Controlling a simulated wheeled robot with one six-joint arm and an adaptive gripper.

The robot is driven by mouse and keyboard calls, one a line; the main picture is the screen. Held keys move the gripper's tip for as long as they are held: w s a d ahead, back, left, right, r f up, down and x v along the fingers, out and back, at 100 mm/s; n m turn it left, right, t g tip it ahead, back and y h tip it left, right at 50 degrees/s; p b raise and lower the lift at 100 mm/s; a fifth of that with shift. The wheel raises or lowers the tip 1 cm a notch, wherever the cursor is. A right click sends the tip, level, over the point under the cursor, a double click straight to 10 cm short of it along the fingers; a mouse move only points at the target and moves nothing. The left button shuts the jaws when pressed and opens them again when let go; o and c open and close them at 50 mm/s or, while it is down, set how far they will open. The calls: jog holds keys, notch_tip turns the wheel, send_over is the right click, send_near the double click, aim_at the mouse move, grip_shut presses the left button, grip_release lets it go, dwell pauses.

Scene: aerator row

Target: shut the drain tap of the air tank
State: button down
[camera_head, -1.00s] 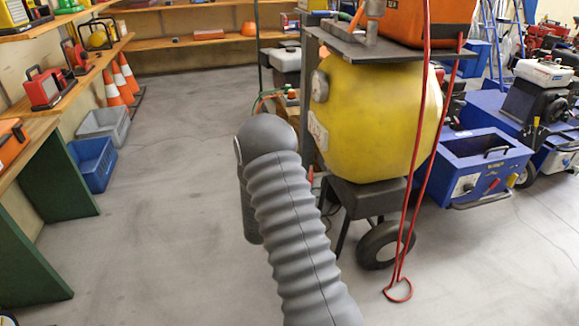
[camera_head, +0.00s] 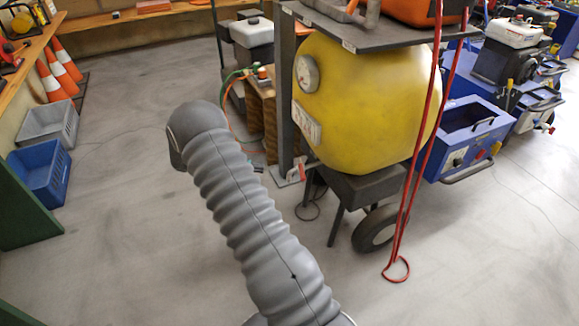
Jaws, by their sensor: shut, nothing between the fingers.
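The air tank (camera_head: 375,105) is a large yellow rounded vessel on a dark wheeled stand, right of centre. A round gauge (camera_head: 307,74) and a pale label plate (camera_head: 306,123) are on its left end. A small red and pale fitting (camera_head: 296,172) shows low beside the tank's left end, by the dark post. It may be the drain tap, but it is too small to tell its setting. My grey ribbed arm reaches up through the middle, left of the tank and apart from it in the picture. My gripper is not in view.
A dark post (camera_head: 284,110) and shelf (camera_head: 370,28) stand around the tank. A red hose (camera_head: 420,140) hangs in front of it down to the floor. A blue machine (camera_head: 465,145) stands at right. Grey (camera_head: 48,122) and blue (camera_head: 40,172) crates lie left. Floor between is clear.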

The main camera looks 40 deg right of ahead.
aim_at(301, 169)
jog(key=shift+t, duration=0.3)
jog(key=p+x, duration=0.1)
jog(key=x, duration=1)
jog(key=shift+s+f+p, duration=0.15)
jog(key=shift+s+p, duration=0.2)
